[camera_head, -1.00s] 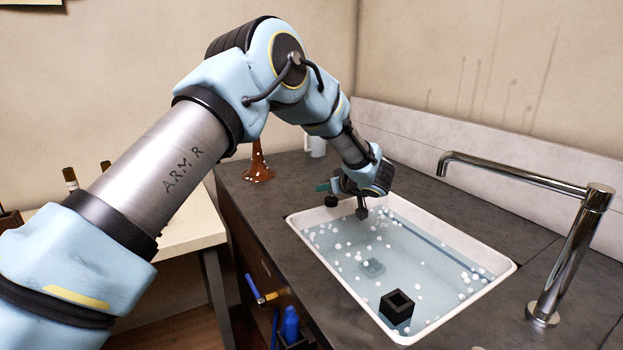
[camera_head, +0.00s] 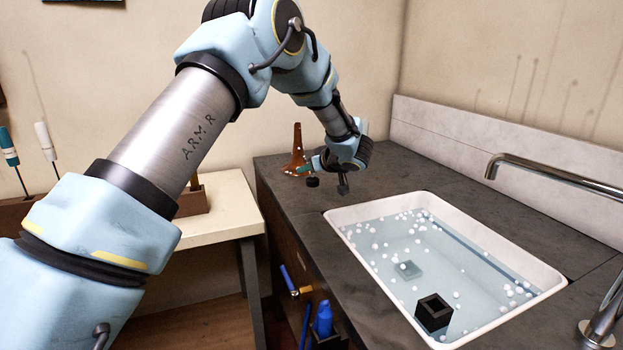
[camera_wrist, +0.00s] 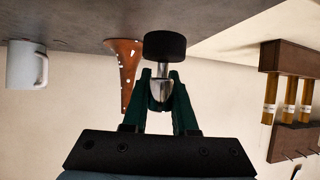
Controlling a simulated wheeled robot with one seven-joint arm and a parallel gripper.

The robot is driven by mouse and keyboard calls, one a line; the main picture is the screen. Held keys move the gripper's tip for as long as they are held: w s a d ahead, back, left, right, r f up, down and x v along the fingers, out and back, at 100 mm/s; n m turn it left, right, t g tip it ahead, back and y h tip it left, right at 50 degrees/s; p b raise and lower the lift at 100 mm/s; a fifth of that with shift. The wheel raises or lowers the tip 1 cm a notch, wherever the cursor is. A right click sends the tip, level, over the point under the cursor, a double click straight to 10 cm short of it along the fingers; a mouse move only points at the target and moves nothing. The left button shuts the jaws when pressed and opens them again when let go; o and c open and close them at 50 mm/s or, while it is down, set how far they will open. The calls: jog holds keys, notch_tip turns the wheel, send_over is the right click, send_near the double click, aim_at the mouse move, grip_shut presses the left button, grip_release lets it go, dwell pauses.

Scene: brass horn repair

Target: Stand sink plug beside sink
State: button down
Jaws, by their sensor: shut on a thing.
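The sink plug, a black disc on a short chrome stem (camera_wrist: 165,62), is held between the green fingers of my gripper (camera_wrist: 160,92). Its black disc points down toward the counter. In the head view the plug (camera_head: 313,182) hangs below my gripper (camera_head: 311,168), over the counter at the far left of the sink. Whether the disc touches the counter, I cannot tell. The white-rimmed sink (camera_head: 560,276) holds water with white bubbles and is to the right of my gripper.
An orange-brown cone with white spots (camera_head: 298,150) stands close behind my gripper. A white mug (camera_wrist: 26,66) is on the counter. A chrome faucet (camera_head: 550,172) reaches over the sink. Dark counter (camera_head: 300,205) lies bare left of the sink.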

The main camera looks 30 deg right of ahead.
aim_at(313, 179)
jog(key=shift+f+p, duration=0.3)
jog(key=shift+f, duration=1.6)
jog(key=shift+f, duration=0.15)
jog(key=c, duration=0.7)
grip_release()
jog(key=shift+s+r, duration=0.15)
jog(key=shift+r, duration=0.05)
jog(key=b+v, duration=0.2)
jog(key=v, duration=0.9)
jog(key=shift+s, duration=0.35)
